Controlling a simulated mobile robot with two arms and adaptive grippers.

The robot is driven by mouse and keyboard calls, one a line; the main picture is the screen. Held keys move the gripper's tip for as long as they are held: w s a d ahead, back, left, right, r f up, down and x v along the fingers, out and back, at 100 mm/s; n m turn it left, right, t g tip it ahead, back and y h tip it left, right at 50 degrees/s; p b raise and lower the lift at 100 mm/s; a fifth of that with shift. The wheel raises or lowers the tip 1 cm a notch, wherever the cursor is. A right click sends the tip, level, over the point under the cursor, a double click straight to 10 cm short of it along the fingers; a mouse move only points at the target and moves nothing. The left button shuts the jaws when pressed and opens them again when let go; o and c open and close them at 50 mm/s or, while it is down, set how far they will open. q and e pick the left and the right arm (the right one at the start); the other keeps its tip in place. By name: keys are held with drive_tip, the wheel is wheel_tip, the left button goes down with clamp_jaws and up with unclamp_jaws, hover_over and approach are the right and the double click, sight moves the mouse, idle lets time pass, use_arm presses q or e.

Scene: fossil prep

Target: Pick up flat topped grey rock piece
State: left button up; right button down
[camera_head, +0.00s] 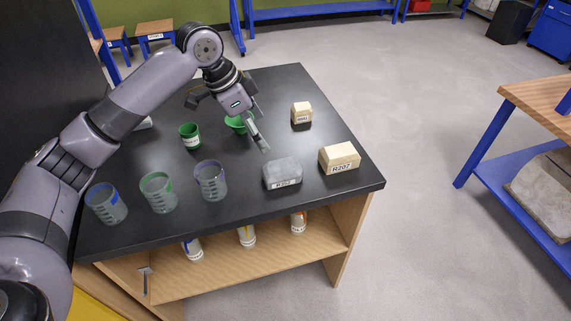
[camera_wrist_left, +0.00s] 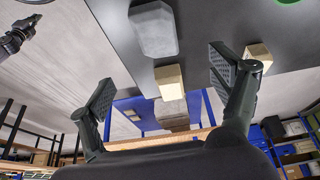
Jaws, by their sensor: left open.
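The flat-topped grey rock piece (camera_head: 282,172) lies on the black tabletop near its front edge, with a label on its front face. It also shows in the left wrist view (camera_wrist_left: 153,30), at the top, beyond the gap between the fingers. My left gripper (camera_head: 259,128) is open and empty, above the table, behind and to the left of the rock and apart from it. Its two spread fingers show in the left wrist view (camera_wrist_left: 162,85). A dark part at that view's upper left edge may be my right gripper (camera_wrist_left: 17,37); its jaws are unclear.
On the black table (camera_head: 330,130), a tan block labelled R207 (camera_head: 339,158) stands right of the rock, and a smaller tan block (camera_head: 301,113) is behind. Clear beakers (camera_head: 211,181) stand to the left. A green cup (camera_head: 190,136) and green funnel (camera_head: 236,124) are near my left gripper.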

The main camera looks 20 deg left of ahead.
sight(281, 166)
use_arm(q)
drive_tip(key=x, duration=0.5)
drive_tip(key=shift+s+d+f+p, duration=0.2)
drive_tip(key=shift+f+p, duration=0.15)
drive_tip(key=shift+f, duration=0.05)
use_arm(e)
drive_tip(key=s+g, duration=0.1)
drive_tip(key=s, duration=0.6)
use_arm(q)
drive_tip(key=x, duration=0.2)
drive_tip(key=shift+w+f, duration=0.25)
drive_tip(key=shift+w, duration=0.1)
drive_tip(key=shift+d+f, duration=0.2)
drive_tip(key=shift+f, duration=0.2)
drive_tip(key=shift+d+f+p, duration=0.15)
drive_tip(key=shift+f+p, duration=0.2)
drive_tip(key=shift+p, duration=0.05)
drive_tip(key=x, duration=0.4)
drive_tip(key=shift+f+p, duration=0.2)
drive_tip(key=shift+p, duration=0.2)
drive_tip(key=c, duration=1.8)
drive_tip(key=shift+r, duration=0.1)
drive_tip(key=shift+c, duration=0.2)
use_arm(e)
drive_tip(key=w+r, duration=0.2)
drive_tip(key=w, duration=0.1)
drive_tip(key=shift+w+r, duration=0.15)
drive_tip(key=shift+w, duration=0.1)
